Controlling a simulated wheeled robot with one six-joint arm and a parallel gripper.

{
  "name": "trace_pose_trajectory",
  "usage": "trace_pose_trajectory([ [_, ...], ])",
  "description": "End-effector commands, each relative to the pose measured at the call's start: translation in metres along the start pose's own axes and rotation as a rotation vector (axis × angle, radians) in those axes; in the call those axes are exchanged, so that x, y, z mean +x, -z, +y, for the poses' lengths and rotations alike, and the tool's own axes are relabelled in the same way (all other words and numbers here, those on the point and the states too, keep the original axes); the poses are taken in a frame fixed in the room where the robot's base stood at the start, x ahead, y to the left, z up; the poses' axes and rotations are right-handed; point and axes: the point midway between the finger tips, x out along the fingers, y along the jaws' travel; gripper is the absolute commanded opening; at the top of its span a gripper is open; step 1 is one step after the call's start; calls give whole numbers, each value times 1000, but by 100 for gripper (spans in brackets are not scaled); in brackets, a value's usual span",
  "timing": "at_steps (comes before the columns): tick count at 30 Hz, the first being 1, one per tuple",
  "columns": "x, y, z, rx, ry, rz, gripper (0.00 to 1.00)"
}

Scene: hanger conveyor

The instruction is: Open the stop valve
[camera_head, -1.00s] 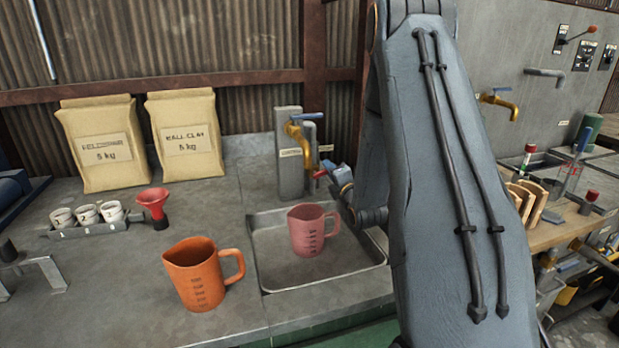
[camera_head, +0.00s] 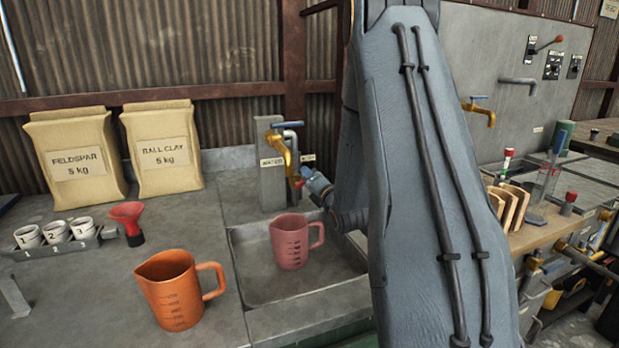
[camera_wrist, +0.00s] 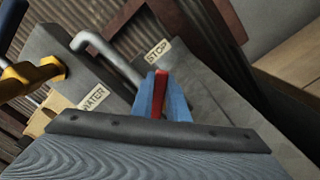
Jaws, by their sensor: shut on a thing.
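The stop valve's red handle (camera_wrist: 159,92) stands between the blue fingertips of my gripper (camera_wrist: 160,100) in the wrist view, below the STOP label (camera_wrist: 158,52). My gripper is shut on this handle. A grey bent pipe (camera_wrist: 110,55) rises behind it to the left. In the head view, my gripper (camera_head: 304,176) is just right of the brass water tap (camera_head: 283,150), above the back of the sink. Some red shows at its fingertips there, but most of the handle is hidden. The valve's body and how far it is turned cannot be made out.
A pink jug (camera_head: 288,242) stands in the metal sink (camera_head: 255,288) below my gripper. An orange jug (camera_head: 172,292) stands on the counter to the left. A blue-handled brass tap (camera_head: 478,112) and wooden pieces (camera_head: 512,203) are at right, beyond my arm.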

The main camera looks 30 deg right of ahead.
Motion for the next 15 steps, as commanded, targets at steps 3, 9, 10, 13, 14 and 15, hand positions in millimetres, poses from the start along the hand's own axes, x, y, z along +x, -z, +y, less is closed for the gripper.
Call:
trace_pose_trajectory([
  [3,0,0,0,1,1,0,0],
  [9,0,0,0,1,0,0,33],
  [10,0,0,0,1,0,0,33],
  [13,0,0,0,1,-1,0,33],
  [14,0,0,1,1,-1,1,33],
  [15,0,1,1,2,-1,1,33],
])
